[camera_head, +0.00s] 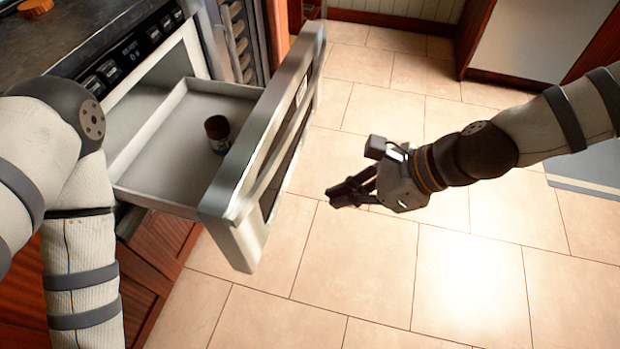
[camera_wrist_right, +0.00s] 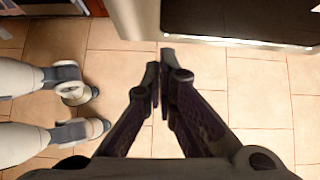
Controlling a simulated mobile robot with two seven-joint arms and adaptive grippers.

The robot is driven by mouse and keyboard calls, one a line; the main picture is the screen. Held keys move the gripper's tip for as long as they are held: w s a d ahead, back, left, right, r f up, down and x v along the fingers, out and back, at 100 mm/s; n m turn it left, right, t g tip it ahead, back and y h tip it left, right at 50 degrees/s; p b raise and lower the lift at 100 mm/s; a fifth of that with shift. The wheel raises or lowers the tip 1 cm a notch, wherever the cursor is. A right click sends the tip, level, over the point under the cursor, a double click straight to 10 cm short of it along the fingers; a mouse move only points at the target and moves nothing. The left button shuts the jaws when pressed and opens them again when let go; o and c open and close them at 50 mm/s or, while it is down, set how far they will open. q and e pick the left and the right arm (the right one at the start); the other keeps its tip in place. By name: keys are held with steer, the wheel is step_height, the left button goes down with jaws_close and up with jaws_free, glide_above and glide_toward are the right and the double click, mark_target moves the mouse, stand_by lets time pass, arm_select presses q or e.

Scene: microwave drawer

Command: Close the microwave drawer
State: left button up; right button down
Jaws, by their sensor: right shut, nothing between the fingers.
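The microwave drawer (camera_head: 180,135) is pulled out of the cabinet, with its steel front panel (camera_head: 262,135) standing well away from the opening. A small dark cup (camera_head: 217,134) stands inside it. My right gripper (camera_head: 340,194) is shut and empty, in front of the panel to its right, with a gap between them. In the right wrist view my right gripper (camera_wrist_right: 158,80) has its fingertips together, and the drawer front (camera_wrist_right: 225,22) shows at the top, apart from them. My left arm comes in at the left, but its gripper is not seen.
A dark countertop (camera_head: 75,30) with an orange object (camera_head: 35,6) runs above the microwave. The tiled floor (camera_head: 365,265) in front of the drawer is clear. A cabinet (camera_head: 535,40) stands at the back right.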

arm_select(q)
steer(key=shift+s+a+f+g+b, duration=0.15)
steer(key=shift+s+f+g+b, duration=0.1)
steer(key=shift+s+f+b, duration=0.35)
steer(key=shift+s+a+f+g+b, duration=0.1)
steer(key=shift+s+f+g+b, duration=0.2)
steer(key=shift+s+f, duration=0.35)
arm_select(e)
steer(key=shift+m, duration=0.3)
steer(key=shift+w+a+f, duration=0.7)
steer(key=shift+a+f, duration=0.25)
steer(key=shift+a, duration=0.9)
steer(key=shift+w+a+f, duration=0.65)
steer(key=shift+a+f, duration=0.35)
steer(key=shift+a, duration=0.9)
steer(key=shift+w+a+f, duration=0.7)
steer(key=shift+a+f, duration=0.25)
steer(key=shift+a, duration=0.9)
steer(key=shift+a, duration=0.1)
